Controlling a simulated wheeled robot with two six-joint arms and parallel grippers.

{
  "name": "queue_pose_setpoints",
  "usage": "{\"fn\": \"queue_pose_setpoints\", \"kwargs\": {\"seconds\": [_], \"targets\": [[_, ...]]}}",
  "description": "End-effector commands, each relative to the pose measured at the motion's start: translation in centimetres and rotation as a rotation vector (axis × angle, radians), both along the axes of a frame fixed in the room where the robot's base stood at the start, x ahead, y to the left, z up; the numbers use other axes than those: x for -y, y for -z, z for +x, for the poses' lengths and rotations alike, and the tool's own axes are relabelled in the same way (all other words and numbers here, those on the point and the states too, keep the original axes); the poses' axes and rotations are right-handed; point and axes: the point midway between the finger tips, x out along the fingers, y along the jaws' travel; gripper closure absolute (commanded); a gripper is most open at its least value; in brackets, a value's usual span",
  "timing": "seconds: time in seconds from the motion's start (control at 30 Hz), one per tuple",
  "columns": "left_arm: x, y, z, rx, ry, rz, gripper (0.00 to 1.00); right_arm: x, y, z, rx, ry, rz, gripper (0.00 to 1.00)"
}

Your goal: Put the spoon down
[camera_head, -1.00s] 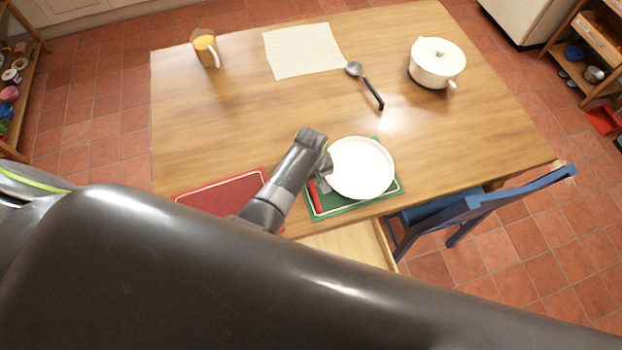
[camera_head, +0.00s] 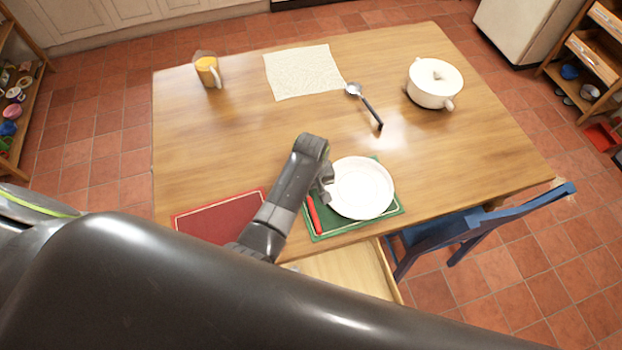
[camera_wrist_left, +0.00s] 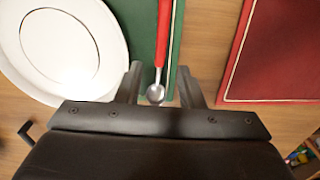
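A spoon with a red handle (camera_head: 314,214) lies on the green placemat, left of the white plate (camera_head: 361,188). In the left wrist view its red handle (camera_wrist_left: 163,35) runs away from me and its metal bowl is nearest me. My left gripper (camera_head: 326,186) is over the mat by the plate's left edge. In the left wrist view the left gripper (camera_wrist_left: 160,82) has its fingers apart, one on each side of the spoon's bowl, with gaps between. My right gripper is not in view.
The green placemat (camera_head: 390,212) and a red placemat (camera_head: 215,220) lie along the table's front edge. A blue chair (camera_head: 480,220) is at the front right. An open drawer (camera_head: 345,272) juts out below.

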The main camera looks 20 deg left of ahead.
Motion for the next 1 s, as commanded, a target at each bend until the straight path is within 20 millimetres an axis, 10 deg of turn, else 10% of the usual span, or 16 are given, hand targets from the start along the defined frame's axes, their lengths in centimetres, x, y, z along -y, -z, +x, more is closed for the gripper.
{"fn": "queue_pose_setpoints", "kwargs": {"seconds": [0.4, 1.0], "targets": [[0.0, -5.9, 0.0, 0.001, 0.0, 0.0, 0.65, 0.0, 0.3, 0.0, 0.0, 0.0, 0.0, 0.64], [0.0, -6.3, 0.0, -0.001, 0.001, 0.001, 0.65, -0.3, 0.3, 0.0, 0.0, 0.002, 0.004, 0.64]]}}
